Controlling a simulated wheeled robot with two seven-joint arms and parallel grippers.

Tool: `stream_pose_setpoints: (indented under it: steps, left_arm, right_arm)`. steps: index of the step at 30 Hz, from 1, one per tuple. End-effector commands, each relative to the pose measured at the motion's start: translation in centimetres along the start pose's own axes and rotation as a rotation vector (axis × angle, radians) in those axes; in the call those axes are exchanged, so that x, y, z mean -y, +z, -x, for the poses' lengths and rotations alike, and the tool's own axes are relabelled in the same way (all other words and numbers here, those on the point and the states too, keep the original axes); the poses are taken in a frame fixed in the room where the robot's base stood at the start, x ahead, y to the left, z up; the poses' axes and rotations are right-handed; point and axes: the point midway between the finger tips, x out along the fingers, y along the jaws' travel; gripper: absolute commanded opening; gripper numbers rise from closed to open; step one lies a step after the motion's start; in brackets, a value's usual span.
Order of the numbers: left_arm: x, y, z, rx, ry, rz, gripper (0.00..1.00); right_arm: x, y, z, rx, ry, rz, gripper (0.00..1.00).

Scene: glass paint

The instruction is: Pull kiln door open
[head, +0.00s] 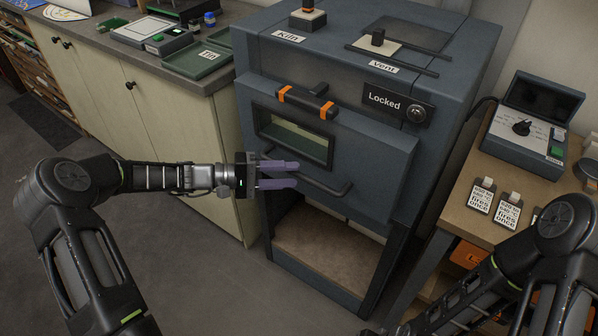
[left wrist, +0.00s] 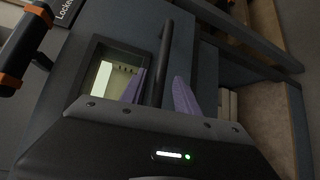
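The dark blue-grey kiln (head: 440,75) stands in the middle of the head view. My left gripper (head: 294,174) is at the handle's left end. Its purple fingers are spread, one on each side of the bar (left wrist: 160,92), with gaps visible. Contact with the bar is not clear. My right arm is at the lower right; its gripper is out of view.
A latch bar with orange bands (head: 306,103) sits above the window. A sign reading "Locked" (head: 385,101) is beside it. The space under the door (head: 325,250) is open. A cabinet (head: 170,130) stands left and a wooden table (head: 465,185) right. The floor in front is clear.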

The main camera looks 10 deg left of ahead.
Motion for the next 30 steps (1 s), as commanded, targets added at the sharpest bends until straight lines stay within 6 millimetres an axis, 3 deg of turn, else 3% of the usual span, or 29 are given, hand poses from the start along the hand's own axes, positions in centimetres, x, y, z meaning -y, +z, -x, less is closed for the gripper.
stream_pose_setpoints:
  steps: [6, 16, 30]
  left_arm:
    - [-0.1, 0.1, -2.8, 0.002, 0.000, 0.001, 0.38]
    - [0.1, 0.0, -3.2, -0.001, -0.001, 0.001, 0.38]
    - [0.1, 0.0, -3.2, 0.000, -0.001, 0.000, 0.00]
  right_arm:
    - [0.2, 0.1, 0.7, 0.002, 0.002, -0.002, 0.44]
    - [0.2, 0.1, 0.7, 0.002, 0.003, -0.002, 0.44]
    - [0.2, 0.1, 0.7, 0.002, 0.003, -0.002, 0.44]
